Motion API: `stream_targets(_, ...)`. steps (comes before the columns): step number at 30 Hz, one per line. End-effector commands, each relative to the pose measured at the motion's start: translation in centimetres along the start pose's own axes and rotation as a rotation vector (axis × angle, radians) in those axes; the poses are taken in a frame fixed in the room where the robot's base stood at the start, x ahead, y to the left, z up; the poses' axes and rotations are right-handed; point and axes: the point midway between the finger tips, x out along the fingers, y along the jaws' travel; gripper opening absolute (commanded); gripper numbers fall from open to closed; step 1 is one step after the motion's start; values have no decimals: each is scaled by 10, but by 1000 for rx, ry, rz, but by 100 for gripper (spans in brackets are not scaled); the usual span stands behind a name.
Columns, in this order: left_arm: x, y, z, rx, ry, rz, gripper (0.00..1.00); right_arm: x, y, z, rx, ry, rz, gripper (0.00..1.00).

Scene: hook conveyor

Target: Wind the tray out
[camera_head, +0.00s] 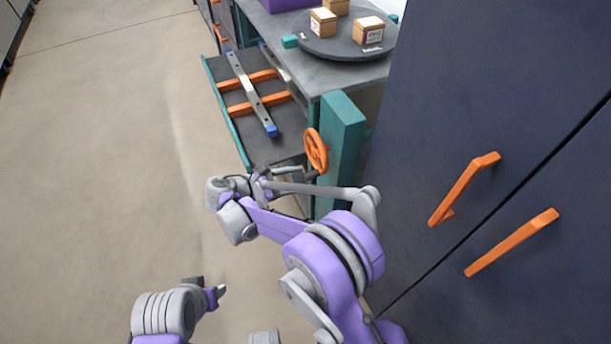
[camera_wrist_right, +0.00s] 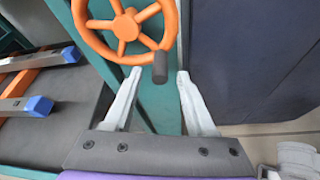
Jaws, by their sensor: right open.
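The dark grey tray (camera_head: 218,72) with a teal rim is at upper centre in the head view, sticking out beside the workbench. The orange handwheel (camera_head: 316,151) is on a teal post (camera_head: 340,140) at the tray's near end. In the right wrist view the wheel (camera_wrist_right: 125,27) shows its spokes and a dark knob (camera_wrist_right: 160,67) on its lower right rim. My right gripper (camera_head: 307,174) is open at the wheel; its fingertips (camera_wrist_right: 160,74) appear either side of the knob. Contact is unclear. My left gripper (camera_head: 209,288) is low over the floor; its jaw opening is unclear.
A blue-ended metal rail (camera_head: 250,92) lies across orange bars on the tray. A round dark turntable (camera_head: 335,47) with small boxes sits on the grey workbench (camera_head: 335,75). A dark cabinet (camera_head: 460,100) with orange handles stands right. Floor at left is clear.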

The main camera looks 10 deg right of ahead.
Motion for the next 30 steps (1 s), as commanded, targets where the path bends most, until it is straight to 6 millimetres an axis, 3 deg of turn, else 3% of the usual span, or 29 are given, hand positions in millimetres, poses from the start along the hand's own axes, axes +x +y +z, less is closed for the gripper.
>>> stream_targets(3,-4,0,-2,0,1,0,50,-28,0,0,0,2,3,56)
stream_targets(10,-8,0,-3,0,3,0,50,-66,0,0,0,1,1,56)
stream_targets(15,-9,0,-3,0,3,0,50,-77,0,0,0,1,0,56)
stream_targets(23,-8,0,-3,0,3,0,50,-78,0,0,1,0,0,56)
stream_targets(30,-8,0,-3,0,3,0,50,-64,-1,0,42,-7,12,13)
